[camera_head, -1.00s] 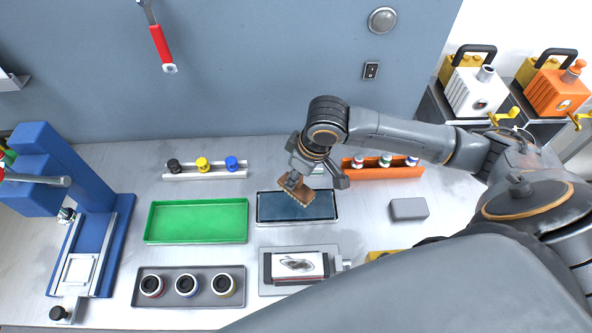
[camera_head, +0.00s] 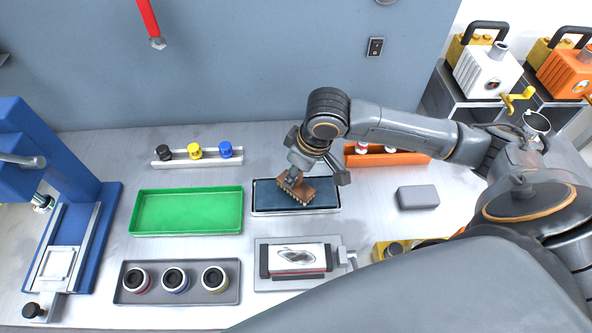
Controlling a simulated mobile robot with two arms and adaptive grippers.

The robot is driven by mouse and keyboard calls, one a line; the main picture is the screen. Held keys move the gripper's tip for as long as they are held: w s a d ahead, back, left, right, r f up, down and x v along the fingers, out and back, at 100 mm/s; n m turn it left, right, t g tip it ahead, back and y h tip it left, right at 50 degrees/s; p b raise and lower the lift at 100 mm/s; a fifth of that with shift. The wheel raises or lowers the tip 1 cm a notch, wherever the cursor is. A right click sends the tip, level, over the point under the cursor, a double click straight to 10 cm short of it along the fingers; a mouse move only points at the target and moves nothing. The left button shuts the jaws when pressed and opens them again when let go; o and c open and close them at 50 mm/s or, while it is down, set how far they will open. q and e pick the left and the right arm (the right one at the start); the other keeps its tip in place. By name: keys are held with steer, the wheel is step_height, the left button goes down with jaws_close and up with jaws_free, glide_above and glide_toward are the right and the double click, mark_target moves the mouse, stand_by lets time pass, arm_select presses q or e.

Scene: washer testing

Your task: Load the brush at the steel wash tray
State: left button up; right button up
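The steel wash tray (camera_head: 262,211) lies in the middle of the bench, with a dark blue inside. My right gripper (camera_head: 296,180) is above the tray, shut on a brown brush (camera_head: 299,192). The brush's bristles point down and appear to be in or just over the tray's right part; I cannot tell whether they touch it. The gripper and brush hide the tray's back right part. My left gripper is not in view.
A green tray (camera_head: 134,222) lies left of the wash tray, and a vise-like fixture (camera_head: 342,258) stands in front. A grey tray (camera_head: 121,295) holds three jars. A grey block (camera_head: 418,197) lies to the right. A blue press (camera_head: 55,165) stands at far left.

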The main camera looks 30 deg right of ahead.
steer(key=shift+f, duration=0.5)
stand_by(0.8)
steer(key=shift+s+f+p, duration=0.1)
steer(key=shift+f+p, duration=0.05)
steer(key=shift+p, duration=0.25)
stand_by(2.3)
step_height(320, 180, up, 7)
steer(key=p, duration=0.9)
stand_by(0.8)
